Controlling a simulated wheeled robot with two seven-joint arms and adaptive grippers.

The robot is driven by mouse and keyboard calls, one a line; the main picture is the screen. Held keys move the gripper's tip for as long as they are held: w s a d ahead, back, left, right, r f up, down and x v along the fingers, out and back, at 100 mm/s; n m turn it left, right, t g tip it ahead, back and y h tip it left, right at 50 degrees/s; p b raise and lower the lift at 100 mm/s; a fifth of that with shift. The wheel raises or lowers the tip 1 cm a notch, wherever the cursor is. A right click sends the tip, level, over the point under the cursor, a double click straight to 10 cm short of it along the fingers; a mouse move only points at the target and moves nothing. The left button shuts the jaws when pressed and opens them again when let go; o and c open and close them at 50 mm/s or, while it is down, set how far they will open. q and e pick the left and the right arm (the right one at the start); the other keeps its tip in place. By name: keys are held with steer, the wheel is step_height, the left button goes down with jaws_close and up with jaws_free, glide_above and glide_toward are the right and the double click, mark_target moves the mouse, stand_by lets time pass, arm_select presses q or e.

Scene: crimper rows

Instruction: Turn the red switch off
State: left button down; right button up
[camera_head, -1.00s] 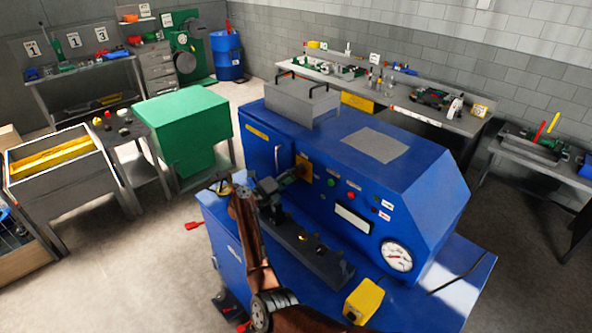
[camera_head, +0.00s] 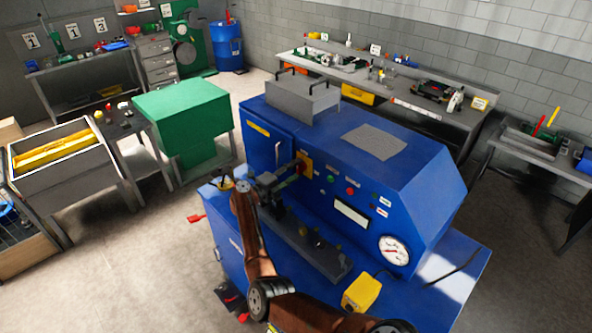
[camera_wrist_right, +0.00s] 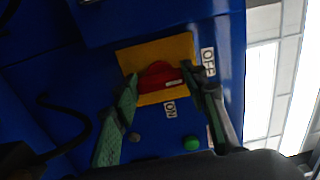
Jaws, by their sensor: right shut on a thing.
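The red switch (camera_wrist_right: 158,76) sits on a yellow plate (camera_wrist_right: 128,58) on the blue machine (camera_wrist_right: 75,70), in the right wrist view. An "OFF" label (camera_wrist_right: 209,62) is at the plate's right and an "ON" label (camera_wrist_right: 170,108) just below it. A pale mark shows at the switch's lower right. My right gripper (camera_wrist_right: 160,77) is shut on the switch, one green finger on each side. In the head view my right gripper (camera_head: 295,168) is at the yellow plate (camera_head: 306,160), largely covering the switch. My left gripper is not in view.
The panel holds a green button (camera_head: 331,179), a red button (camera_head: 350,191) and a gauge (camera_head: 394,250). A yellow box (camera_head: 361,292) sits on the machine's front ledge. A green block (camera_head: 182,108) stands left; workbenches line the walls.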

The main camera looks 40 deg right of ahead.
steer(key=o, duration=1.2)
steer(key=shift+c, duration=0.2)
steer(key=s+a, duration=0.1)
steer(key=a, duration=1.1)
